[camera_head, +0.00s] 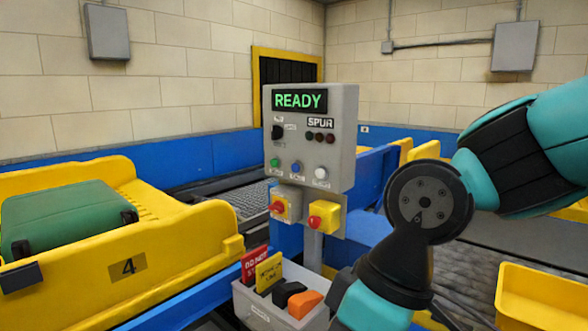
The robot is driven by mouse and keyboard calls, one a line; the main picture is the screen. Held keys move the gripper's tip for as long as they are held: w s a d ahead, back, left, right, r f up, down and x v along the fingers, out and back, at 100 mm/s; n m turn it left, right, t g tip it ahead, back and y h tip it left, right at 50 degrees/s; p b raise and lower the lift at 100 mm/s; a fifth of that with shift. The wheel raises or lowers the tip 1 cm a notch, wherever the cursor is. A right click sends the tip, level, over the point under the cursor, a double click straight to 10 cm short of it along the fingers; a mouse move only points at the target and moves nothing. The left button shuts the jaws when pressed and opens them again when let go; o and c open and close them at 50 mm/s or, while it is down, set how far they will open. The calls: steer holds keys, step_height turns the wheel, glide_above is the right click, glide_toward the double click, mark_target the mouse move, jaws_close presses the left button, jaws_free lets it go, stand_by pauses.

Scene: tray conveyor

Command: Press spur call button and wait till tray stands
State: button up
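A grey control box (310,138) stands on a post at centre. Its display (299,100) reads READY in green, with a SPUR label (320,123) below. Along its lower front sit a green button (275,162), a blue button (296,167) and a white button (320,173); their labels are too small to read. A yellow tray (185,248) marked 4 sits at left with a green suitcase (68,222) in it; one frame does not show whether it moves. My arm comes in from the right and bends down in front of the box's right side; my gripper is out of view.
A light grey bin (262,312) with signs and black and orange items stands below. A yellow tub (540,300) is at lower right. A dark opening (287,70) is behind.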

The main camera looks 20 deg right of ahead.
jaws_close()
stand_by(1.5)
